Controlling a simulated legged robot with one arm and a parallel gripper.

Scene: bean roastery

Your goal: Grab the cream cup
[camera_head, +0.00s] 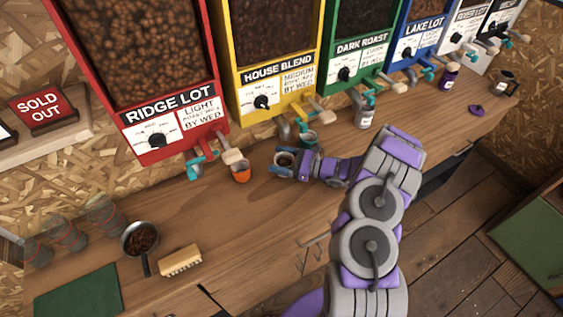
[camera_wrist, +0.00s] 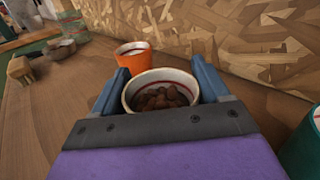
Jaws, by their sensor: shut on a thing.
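The cream cup (camera_wrist: 159,80) sits between my gripper's two blue fingers in the wrist view, with a red line inside its rim and brown beans in it. My gripper (camera_wrist: 160,68) is shut on it. In the head view the cup (camera_head: 285,160) shows small, with dark contents, at the end of my gripper (camera_head: 284,166) over the wooden counter, below the yellow dispenser. The fingers and wrist hide its lower part, so I cannot tell whether it touches the counter.
An orange cup (camera_head: 241,176) stands to the left, below the red dispenser (camera_head: 155,140). A teal cup (camera_head: 308,138) is close behind to the right. A scoop of beans (camera_head: 140,238) and a brush (camera_head: 180,262) lie front left. The counter (camera_head: 245,215) between is clear.

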